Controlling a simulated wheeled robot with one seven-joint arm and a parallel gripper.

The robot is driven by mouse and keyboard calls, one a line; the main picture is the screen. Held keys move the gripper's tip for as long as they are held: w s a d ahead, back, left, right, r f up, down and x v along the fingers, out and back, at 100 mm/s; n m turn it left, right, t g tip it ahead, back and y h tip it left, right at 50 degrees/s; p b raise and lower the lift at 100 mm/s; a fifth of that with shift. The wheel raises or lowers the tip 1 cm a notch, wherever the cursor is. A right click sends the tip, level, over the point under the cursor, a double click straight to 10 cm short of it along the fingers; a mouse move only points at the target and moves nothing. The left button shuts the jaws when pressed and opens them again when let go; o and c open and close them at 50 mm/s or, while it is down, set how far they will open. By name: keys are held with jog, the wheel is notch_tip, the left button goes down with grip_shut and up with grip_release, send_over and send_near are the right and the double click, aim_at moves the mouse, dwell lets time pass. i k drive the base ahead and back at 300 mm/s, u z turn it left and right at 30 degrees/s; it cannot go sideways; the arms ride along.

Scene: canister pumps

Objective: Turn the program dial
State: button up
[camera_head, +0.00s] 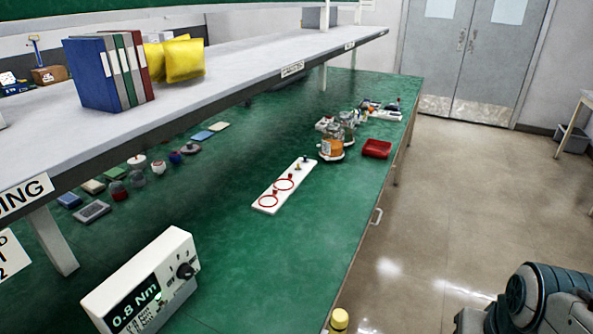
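A white control box (122,291) stands on the green bench at the lower left. Its dark screen (135,304) reads "0.8 Nm". The program dial, a black knob (186,270), is on the right part of its front panel, beside small switches or sockets. The dial's exact pointer position is too small to read. Part of my arm (545,296) shows at the lower right corner, away from the bench and well right of the box. My gripper is not in view.
A yellow-capped item (339,319) stands at the bench's near edge, right of the box. A white plate with red rings (268,202), jars (331,143) and a red tray (377,148) are farther back. A raised shelf (240,75) overhangs the bench's left side.

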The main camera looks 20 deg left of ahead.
aim_at(184, 272)
jog(key=u, duration=2.25)
jog(key=k, duration=0.5)
jog(key=z, duration=1.05)
jog(key=i, duration=0.6)
jog(key=u, duration=1.05)
